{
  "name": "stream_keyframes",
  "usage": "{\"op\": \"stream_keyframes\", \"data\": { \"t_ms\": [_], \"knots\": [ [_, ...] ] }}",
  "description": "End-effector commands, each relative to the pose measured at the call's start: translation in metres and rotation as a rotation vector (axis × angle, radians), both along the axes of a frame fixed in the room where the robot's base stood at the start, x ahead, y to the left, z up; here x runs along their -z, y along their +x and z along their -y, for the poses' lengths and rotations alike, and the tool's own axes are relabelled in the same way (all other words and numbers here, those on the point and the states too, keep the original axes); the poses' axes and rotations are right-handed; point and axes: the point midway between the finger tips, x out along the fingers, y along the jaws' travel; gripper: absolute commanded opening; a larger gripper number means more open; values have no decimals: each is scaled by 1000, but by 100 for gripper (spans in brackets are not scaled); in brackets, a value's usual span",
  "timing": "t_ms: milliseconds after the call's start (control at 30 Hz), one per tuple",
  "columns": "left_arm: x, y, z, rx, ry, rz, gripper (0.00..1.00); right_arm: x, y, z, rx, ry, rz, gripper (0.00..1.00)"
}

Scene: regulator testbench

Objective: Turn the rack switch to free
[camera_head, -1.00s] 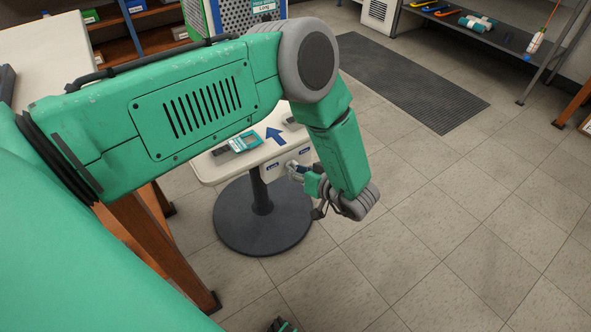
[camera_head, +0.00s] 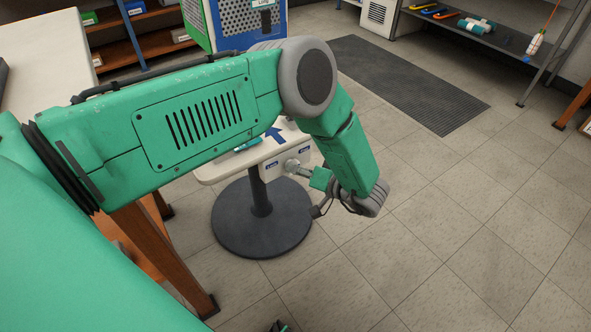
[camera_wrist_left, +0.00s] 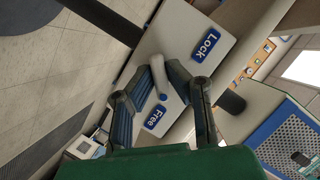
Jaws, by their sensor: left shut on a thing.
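The rack switch is a pale grey knob (camera_head: 291,165) on the front of a white panel, below the tabletop of a round-based stand. In the left wrist view its pale handle (camera_wrist_left: 159,82) lies between my fingers, its end towards the blue Free label (camera_wrist_left: 155,118). The blue Lock label (camera_wrist_left: 207,45) is farther up and right. My left gripper (camera_wrist_left: 166,74) is shut on the switch; in the head view the gripper (camera_head: 302,172) is small and at the panel's front. A small dark and green part at the bottom edge may be my right gripper (camera_head: 280,326); its jaws are unclear.
A perforated blue-and-white cabinet (camera_head: 240,18) stands behind. A dark shelf (camera_head: 480,35) is at the back right. The tiled floor (camera_head: 450,200) at right is clear.

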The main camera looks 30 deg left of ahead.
Motion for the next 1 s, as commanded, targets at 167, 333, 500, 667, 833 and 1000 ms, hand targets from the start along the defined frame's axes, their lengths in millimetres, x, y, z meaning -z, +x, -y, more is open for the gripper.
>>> {"op": "stream_keyframes", "data": {
  "t_ms": [167, 333, 500, 667, 833, 1000],
  "knots": [
    [3, -1, 6, 10, -13, -5, 0, 0, 0, 0, 0, 0, 0, 40],
    [3, 0, 6, 10, -13, -5, 26, 0, 0, 0, 0, 0, 0, 40],
    [2, 0, 4, 6, -8, -1, 32, 0, 0, 0, 0, 0, 0, 40],
    [1, 0, 3, 5, -6, 0, 32, 0, -1, 0, 0, 0, 2, 40],
    [-3, -1, 18, 7, -6, 0, 32, -1, -2, 0, 0, -1, 3, 40],
    [-12, -5, 52, 7, -7, 0, 32, -1, -1, 0, 0, 0, 3, 40]
  ]
}}
